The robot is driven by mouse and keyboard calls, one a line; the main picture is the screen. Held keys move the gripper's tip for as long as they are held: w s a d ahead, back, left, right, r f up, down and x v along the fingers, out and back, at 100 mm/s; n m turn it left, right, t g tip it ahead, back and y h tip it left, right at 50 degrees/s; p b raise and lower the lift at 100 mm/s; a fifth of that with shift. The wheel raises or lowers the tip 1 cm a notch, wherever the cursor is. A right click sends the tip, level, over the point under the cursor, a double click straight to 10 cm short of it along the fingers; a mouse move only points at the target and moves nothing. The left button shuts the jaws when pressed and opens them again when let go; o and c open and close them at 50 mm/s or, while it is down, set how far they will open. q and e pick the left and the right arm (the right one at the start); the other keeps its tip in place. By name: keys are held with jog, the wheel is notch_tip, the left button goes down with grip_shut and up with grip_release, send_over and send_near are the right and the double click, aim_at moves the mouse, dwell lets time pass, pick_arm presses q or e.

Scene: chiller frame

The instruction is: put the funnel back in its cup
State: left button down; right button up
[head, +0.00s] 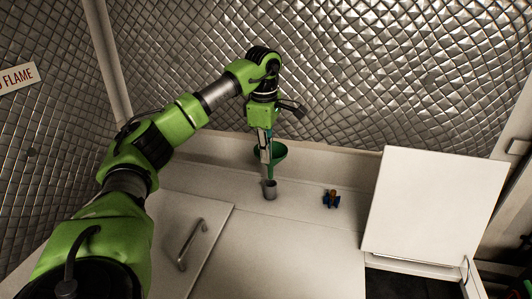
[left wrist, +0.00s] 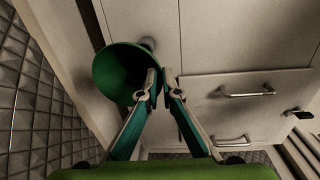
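The green funnel (head: 279,151) is up beside my left gripper (head: 266,160), above the counter at the back wall. In the left wrist view the funnel (left wrist: 112,68) opens toward the camera. The fingers of the left gripper (left wrist: 161,72) are nearly together at its right edge, one over the mouth and one outside, pinching its wall. The small grey cup (head: 270,191) stands upright on the counter just below; part of it shows behind the funnel in the left wrist view (left wrist: 148,43). My right gripper is not in view.
A raised white lid (head: 435,205) stands at the right over a dark opening. A closed lid with a metal handle (head: 190,245) lies at the left. The counter between is clear.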

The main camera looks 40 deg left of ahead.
pick_arm(q)
jog(key=shift+p, duration=0.35)
jog(key=shift+f, duration=0.4)
dwell(0.4)
notch_tip(320, 180, down, 6)
jog(key=b, duration=0.3)
dwell(1.4)
jog(key=shift+f, duration=0.15)
jog(key=c, duration=2.2)
grip_release()
